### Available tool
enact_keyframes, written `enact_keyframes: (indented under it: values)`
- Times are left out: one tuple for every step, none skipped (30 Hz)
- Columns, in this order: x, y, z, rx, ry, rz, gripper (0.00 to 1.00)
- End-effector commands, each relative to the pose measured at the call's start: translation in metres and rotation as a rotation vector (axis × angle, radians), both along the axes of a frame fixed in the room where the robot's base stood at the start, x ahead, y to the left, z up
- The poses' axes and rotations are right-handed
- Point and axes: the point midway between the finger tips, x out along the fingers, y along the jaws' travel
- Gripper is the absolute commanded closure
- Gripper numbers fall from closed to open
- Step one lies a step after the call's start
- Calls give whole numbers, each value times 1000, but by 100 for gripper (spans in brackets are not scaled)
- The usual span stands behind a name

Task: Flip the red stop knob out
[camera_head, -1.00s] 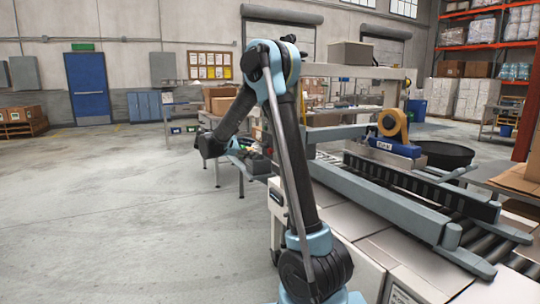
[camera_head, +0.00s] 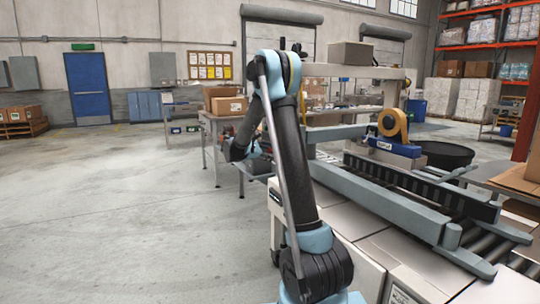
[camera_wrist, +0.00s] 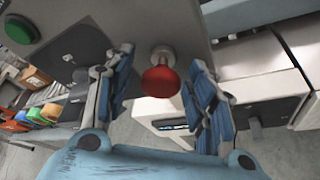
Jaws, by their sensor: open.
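The red stop knob (camera_wrist: 160,80) shows in the wrist view, a rounded red head on a pale metal collar fixed to a grey panel (camera_wrist: 185,22). My gripper (camera_wrist: 163,75) is open, with one finger to the left of the knob and the other to the right. The knob appears between the fingers with a gap on each side; I cannot tell how deep it sits between them. In the head view my arm hides the knob, and the fingers are not clearly visible.
A green button (camera_wrist: 20,30) sits on the panel at upper left. Coloured bins (camera_wrist: 45,113) lie at left in the wrist view. In the head view a roller conveyor with grey rails (camera_head: 380,200) stands right of my arm; open floor (camera_head: 110,210) lies left.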

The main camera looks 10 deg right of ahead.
Motion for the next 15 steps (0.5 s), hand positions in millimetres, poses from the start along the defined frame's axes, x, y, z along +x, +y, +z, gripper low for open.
enact_keyframes:
  values:
    - [0, 0, 0, 0, 0, 0, 49]
    - [0, 0, 0, 0, 0, 0, 49]
    - [0, 0, 0, 0, 0, 0, 49]
    - [0, 0, 0, 0, 0, 0, 49]
    - [0, 0, 0, 0, 0, 0, 49]
    - [0, 0, 0, 0, 0, 0, 54]
    - [0, 0, 0, 0, 0, 0, 60]
    - [0, 0, 0, 0, 0, 0, 67]
    - [0, 0, 0, 0, 0, 0, 76]
    - [0, 0, 0, 0, 0, 0, 83]
    - [0, 0, 0, 0, 0, 0, 90]
    - [0, 0, 0, 0, 0, 0, 99]
    - [0, 0, 0, 0, 0, 0, 100]
    - [0, 0, 0, 0, 0, 0, 100]
    - [0, 0, 0, 0, 0, 0, 100]
